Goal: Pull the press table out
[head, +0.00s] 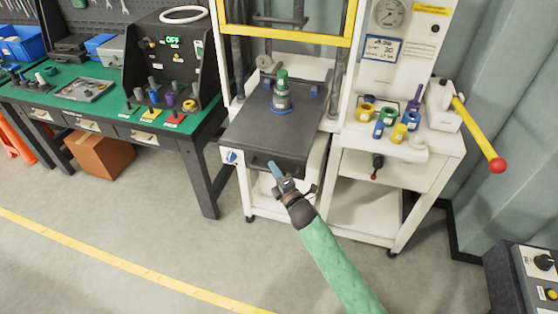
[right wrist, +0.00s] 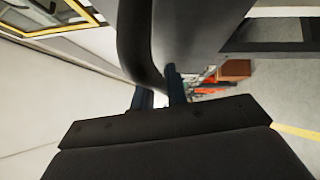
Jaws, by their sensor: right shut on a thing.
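The press table (head: 250,128) is a dark grey slab with a green-topped fixture (head: 282,92) standing upright on it, on a blue ring. It juts out of the front of the white press frame. My right gripper (head: 276,170) is at the table's front edge, shut on its dark handle. In the right wrist view the black curved handle (right wrist: 136,45) passes between the two blue fingertips (right wrist: 158,90). The fingers partly hide the handle in the head view. My left gripper is not in view.
A white cart (head: 440,165) with coloured rings and a yellow lever (head: 475,130) stands at the right. A green-topped workbench (head: 100,100) stands at the left. A control box (head: 535,275) is at bottom right. The floor in front is clear around a yellow line (head: 120,257).

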